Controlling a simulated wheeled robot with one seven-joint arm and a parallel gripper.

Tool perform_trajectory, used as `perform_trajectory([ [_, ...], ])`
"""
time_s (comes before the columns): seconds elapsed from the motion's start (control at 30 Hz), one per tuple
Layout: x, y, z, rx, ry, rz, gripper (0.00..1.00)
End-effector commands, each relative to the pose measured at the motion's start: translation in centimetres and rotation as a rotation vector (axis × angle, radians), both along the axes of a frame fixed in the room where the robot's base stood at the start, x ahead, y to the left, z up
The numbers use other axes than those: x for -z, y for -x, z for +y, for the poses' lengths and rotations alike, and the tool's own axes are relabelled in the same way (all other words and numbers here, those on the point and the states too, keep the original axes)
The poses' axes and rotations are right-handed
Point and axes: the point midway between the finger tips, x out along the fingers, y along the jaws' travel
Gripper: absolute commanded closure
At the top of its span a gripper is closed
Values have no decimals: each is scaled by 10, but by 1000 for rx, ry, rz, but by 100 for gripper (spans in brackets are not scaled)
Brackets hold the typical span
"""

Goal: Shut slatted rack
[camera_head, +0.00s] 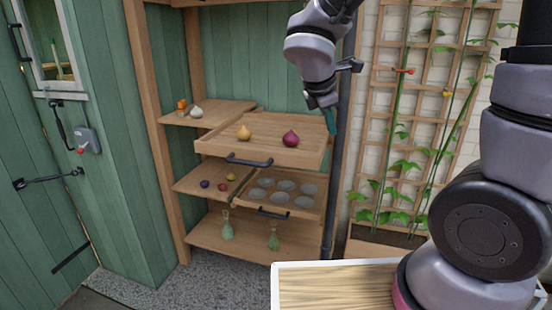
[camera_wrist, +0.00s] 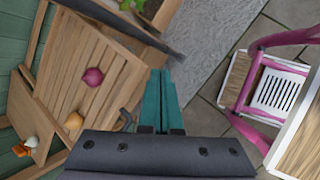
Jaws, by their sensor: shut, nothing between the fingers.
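The slatted rack (camera_head: 300,158) is a wooden pull-out tray with a dark handle (camera_head: 248,161). It juts forward out of the wooden shelf unit. A yellow onion (camera_head: 243,133) and a purple onion (camera_head: 290,139) lie on it. The rack's slats (camera_wrist: 62,75) also show in the wrist view, left of my fingers, with part of the handle (camera_wrist: 127,118) close to them. My gripper (camera_head: 329,122) is shut and empty, its teal fingers pointing down by the rack's right side. In the wrist view the closed fingers (camera_wrist: 163,95) show nothing between them.
A lower drawer with round cups (camera_head: 275,200) sits under the rack. A dark vertical post (camera_head: 341,130) stands close to my gripper. Green bottles (camera_head: 227,228) stand on the bottom shelf. A pink-framed stool (camera_wrist: 265,85) is at the right. A white-edged table (camera_head: 335,285) is in front.

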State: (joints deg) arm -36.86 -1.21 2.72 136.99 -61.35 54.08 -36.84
Motion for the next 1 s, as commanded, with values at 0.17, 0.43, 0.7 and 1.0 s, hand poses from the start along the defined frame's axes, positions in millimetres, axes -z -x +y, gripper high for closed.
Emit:
perform_trajectory([
  [0.17, 46, -11, 77, -548, 334, 61, 100],
  [0.43, 79, -8, 134, -917, 555, 76, 100],
  [0.7, 103, -30, 127, -929, 564, 79, 100],
  [1.0, 149, -73, 111, -926, 562, 80, 100],
])
